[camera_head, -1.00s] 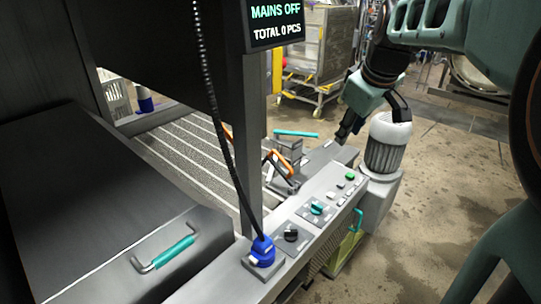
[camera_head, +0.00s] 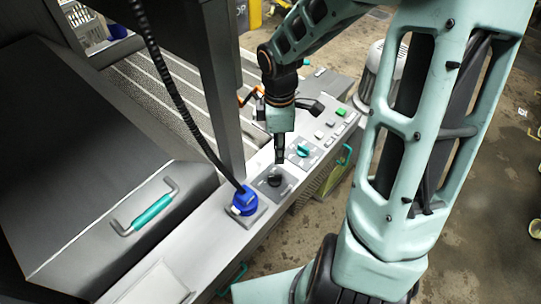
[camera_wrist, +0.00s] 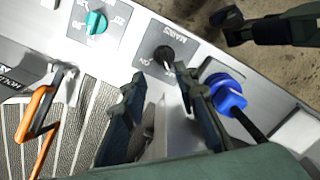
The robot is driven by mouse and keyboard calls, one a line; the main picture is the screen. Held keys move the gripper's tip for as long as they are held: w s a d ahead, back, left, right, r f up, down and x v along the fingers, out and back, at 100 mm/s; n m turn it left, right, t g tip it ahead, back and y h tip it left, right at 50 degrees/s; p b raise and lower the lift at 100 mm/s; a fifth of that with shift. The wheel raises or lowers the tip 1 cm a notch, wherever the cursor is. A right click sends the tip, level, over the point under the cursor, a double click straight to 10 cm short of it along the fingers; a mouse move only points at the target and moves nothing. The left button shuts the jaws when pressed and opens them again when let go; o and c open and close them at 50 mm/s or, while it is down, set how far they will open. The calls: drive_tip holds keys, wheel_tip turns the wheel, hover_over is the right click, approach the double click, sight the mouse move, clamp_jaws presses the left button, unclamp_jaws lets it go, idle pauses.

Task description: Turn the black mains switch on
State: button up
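The black mains switch (camera_head: 274,181) is a round knob on a grey plate on the machine's front ledge, between the blue plug and the teal knob. In the wrist view the mains switch (camera_wrist: 163,54) shows a white pointer line and an upside-down MAINS label; its setting is too small to read surely. My gripper (camera_head: 280,160) points down just above and behind the switch in the head view. In the wrist view my gripper (camera_wrist: 158,84) has its two fingers apart with nothing between them, the switch just beyond the tips. I cannot see contact.
A blue plug (camera_head: 244,200) with a black cable stands beside the switch; it is close to one finger in the wrist view (camera_wrist: 226,92). A teal knob (camera_head: 302,150) and several buttons lie on the other side. An upright post (camera_head: 222,100) rises behind the ledge.

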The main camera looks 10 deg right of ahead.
sight(275, 176)
drive_tip(key=shift+n, duration=0.3)
drive_tip(key=f+b, duration=0.1)
drive_tip(key=f, duration=0.2)
drive_tip(key=f+b, duration=0.1)
drive_tip(key=f, duration=0.3)
drive_tip(key=a+f, duration=0.1)
drive_tip(key=f, duration=0.3)
drive_tip(key=shift+s+f+b, duration=0.1)
drive_tip(key=shift+s+b, duration=0.05)
drive_tip(key=shift+b, duration=0.25)
clamp_jaws()
